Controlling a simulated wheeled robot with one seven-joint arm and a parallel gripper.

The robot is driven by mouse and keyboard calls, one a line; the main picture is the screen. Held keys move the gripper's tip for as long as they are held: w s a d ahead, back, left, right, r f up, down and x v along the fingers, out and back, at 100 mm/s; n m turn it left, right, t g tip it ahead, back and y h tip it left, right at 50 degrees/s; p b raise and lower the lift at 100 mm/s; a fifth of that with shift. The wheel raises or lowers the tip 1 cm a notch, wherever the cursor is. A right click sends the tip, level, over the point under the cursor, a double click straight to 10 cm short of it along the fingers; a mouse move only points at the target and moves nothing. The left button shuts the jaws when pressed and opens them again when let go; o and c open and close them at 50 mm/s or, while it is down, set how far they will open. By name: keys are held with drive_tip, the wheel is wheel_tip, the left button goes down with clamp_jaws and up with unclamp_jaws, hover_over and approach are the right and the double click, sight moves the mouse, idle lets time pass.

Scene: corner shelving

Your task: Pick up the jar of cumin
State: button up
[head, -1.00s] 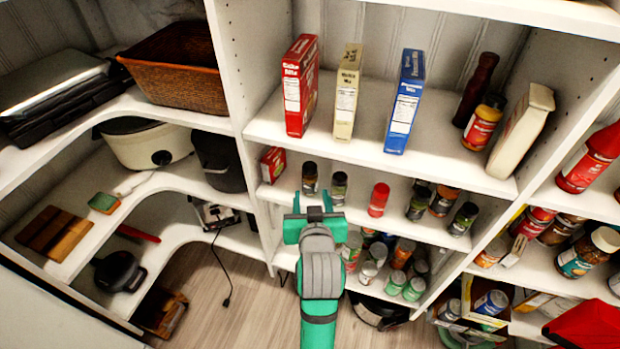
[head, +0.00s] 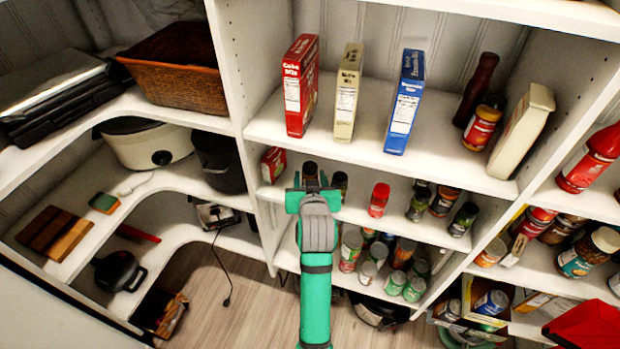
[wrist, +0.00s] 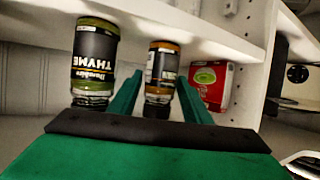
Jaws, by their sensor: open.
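A dark-lidded jar (head: 310,170) with orange-brown contents stands on the middle shelf, partly hidden behind my gripper (head: 312,184). In the upside-down wrist view the same jar (wrist: 162,70) appears between the two green fingers (wrist: 160,88). Its label is too small to read, so I cannot confirm that it is cumin. The fingers are open, and I cannot tell whether they touch the jar. A jar labelled thyme (wrist: 95,55) stands beside it, just outside one finger; in the head view this neighbour (head: 340,183) is to the right.
A small red box (head: 273,165) stands left of the jars, near the shelf's side wall. The shelf above holds upright boxes, such as a red one (head: 300,85). More jars crowd the shelf below.

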drive_tip(key=shift+w+f, duration=0.15)
drive_tip(key=shift+w, duration=0.15)
drive_tip(key=shift+c, duration=0.6)
drive_tip(key=c, duration=0.7)
drive_tip(key=shift+c, duration=0.2)
